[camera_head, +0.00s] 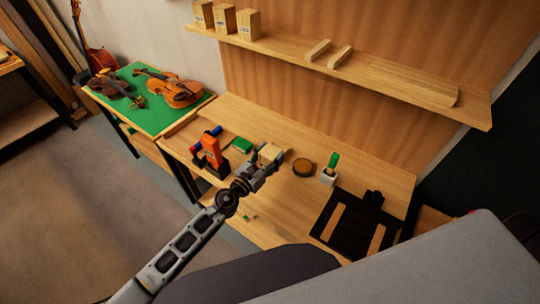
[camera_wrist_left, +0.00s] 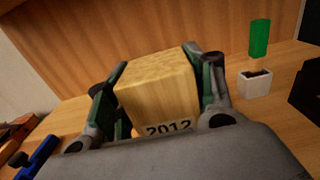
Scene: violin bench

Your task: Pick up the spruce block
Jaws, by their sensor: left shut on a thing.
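The spruce block (camera_wrist_left: 158,85) is pale wood with "2012" marked on its near face. In the left wrist view it sits between the two fingers of my left gripper (camera_wrist_left: 160,95), which are shut on it. In the head view the block (camera_head: 269,153) shows at the tip of my left gripper (camera_head: 262,164), over the workbench (camera_head: 290,227). I cannot tell whether the block touches the bench top. My right gripper is not in view.
An orange tool (camera_head: 211,150), a green item (camera_head: 242,145) and a blue item (camera_head: 212,132) are left of the gripper. A round dark-topped tin (camera_head: 303,167), a white holder with a green handle (camera_head: 328,177) and a black mat (camera_head: 342,224) are to the right. A shelf (camera_head: 290,55) runs above.

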